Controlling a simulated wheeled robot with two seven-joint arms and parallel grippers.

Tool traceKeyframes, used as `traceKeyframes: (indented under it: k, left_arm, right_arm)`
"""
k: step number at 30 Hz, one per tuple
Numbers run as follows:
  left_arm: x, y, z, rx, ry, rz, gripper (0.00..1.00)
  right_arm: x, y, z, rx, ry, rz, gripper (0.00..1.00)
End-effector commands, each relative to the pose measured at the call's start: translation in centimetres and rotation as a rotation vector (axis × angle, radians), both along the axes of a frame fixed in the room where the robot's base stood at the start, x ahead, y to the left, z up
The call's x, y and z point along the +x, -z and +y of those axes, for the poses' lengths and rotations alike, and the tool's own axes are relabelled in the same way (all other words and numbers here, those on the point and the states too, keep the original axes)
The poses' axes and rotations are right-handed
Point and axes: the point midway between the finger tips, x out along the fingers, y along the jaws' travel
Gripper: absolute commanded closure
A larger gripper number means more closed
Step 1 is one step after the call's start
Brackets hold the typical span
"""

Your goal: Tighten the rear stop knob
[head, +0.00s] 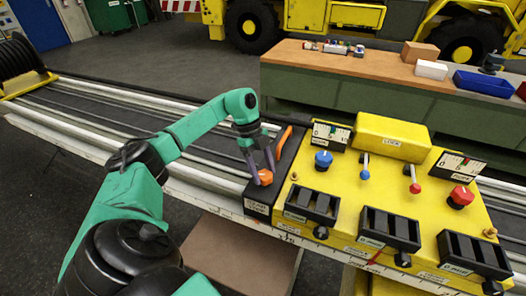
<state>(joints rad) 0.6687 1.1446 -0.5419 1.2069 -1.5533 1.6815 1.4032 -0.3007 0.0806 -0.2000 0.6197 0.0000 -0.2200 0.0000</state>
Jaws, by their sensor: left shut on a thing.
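The orange knob (265,177) sits on top of a black block (259,208) at the left end of the yellow console (336,226). My left gripper (260,179) reaches down from above, with its grey fingers shut on the knob. The fingers hide part of the knob. The label on the block's front is too small to read surely. An orange lever (284,140) stands up behind the knob, to its right. My right gripper is not in view.
The console carries a blue knob (323,159), a red knob (460,197), two small levers, gauges and a yellow box (391,137). Rails (110,112) run left behind my arm. A workbench (355,84) with boxes and trays stands behind.

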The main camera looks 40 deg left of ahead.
Motion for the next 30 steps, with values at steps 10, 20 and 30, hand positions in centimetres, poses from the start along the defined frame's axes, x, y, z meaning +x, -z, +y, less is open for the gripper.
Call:
traceKeyframes:
  k: [10, 20, 30]
  left_arm:
    - [0.39, -0.29, -0.06, 0.0, 0.328, -0.006, 0.93]
    - [0.52, -0.15, -0.14, 0.0, 0.641, -0.006, 0.93]
    - [0.64, -0.12, -0.29, 0.001, 0.965, -0.005, 0.93]
  right_arm:
    - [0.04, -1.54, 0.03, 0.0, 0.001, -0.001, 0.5]
    - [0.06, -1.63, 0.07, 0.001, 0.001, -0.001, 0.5]
    - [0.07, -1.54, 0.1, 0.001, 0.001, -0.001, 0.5]
